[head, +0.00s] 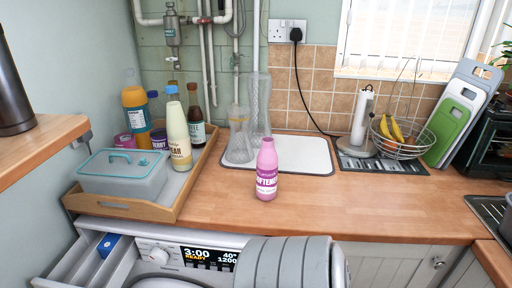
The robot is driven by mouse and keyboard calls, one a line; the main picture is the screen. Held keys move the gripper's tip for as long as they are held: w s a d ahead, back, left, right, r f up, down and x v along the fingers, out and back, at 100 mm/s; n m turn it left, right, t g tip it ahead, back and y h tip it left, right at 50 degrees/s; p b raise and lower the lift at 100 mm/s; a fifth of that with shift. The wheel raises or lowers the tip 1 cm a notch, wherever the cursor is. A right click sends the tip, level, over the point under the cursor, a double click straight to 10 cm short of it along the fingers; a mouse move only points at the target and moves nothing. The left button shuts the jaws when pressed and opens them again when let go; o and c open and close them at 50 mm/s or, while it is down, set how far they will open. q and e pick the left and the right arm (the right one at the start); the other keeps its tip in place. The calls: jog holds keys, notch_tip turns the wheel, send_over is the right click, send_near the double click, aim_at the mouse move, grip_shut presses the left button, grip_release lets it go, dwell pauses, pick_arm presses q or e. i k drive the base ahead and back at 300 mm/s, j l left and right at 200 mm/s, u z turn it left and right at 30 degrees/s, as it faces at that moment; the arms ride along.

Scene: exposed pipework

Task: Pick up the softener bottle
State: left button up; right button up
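The softener bottle (267,172) is pink with a pink cap and a white-lettered label. It stands upright on the wooden worktop, near its front edge, at the middle of the head view. It stands just in front of a white mat with a dark border (305,158) and is fully visible.
A wooden tray (122,208) with a lidded box and several bottles stands to the left. Two clear vases (258,108) stand behind the bottle. A wire fruit basket (404,147) stands at the right. Worktop right of the bottle is clear. A washing machine's drawer (84,262) is open below.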

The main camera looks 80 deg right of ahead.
aim_at(267, 164)
jog(key=l+z, duration=0.25)
jog(key=z, duration=0.15)
jog(key=k+l+z, duration=0.1)
jog(key=l+z, duration=0.2)
jog(key=z, duration=1.55)
